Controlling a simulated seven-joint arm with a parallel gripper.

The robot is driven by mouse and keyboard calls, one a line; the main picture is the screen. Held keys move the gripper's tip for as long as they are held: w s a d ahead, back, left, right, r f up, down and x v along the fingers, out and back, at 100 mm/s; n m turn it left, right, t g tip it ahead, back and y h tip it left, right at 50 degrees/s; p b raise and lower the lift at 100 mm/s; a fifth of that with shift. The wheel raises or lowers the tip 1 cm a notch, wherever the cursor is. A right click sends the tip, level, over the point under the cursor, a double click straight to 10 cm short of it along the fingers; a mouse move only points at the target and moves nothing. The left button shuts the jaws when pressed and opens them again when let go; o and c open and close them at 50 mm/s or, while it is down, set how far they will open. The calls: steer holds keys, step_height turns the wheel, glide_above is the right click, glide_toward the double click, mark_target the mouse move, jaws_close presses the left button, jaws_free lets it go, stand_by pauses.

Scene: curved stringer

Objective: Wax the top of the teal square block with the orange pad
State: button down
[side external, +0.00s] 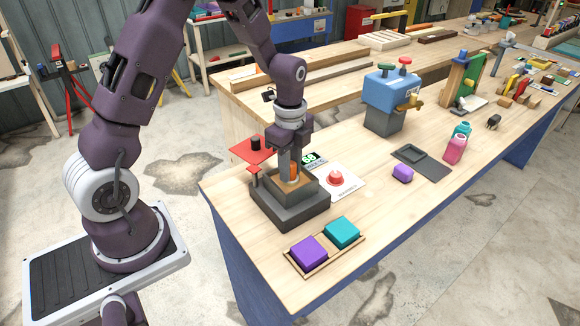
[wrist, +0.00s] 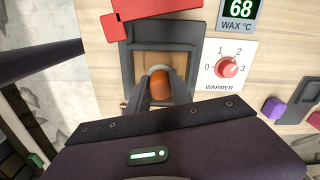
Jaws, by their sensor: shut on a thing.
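My gripper (wrist: 158,105) points down into the open top of a dark grey wax warmer (side external: 290,212). It is shut on the orange pad (wrist: 161,84), whose rounded orange body shows between the fingers. In the side view the orange pad (side external: 293,171) is mostly hidden by the fingers. Its lower end is at the warmer's opening, above or in the amber-brown wax; I cannot tell whether it touches. The teal square block (side external: 342,231) lies in a shallow wooden tray (side external: 336,262) at the front, beside a purple square block (side external: 308,251).
The warmer's red lid (side external: 251,150) is raised at its left. A display (wrist: 241,10) reads 68, beside a red dial (wrist: 228,67).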

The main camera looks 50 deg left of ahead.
steer(key=shift+r, duration=3.5)
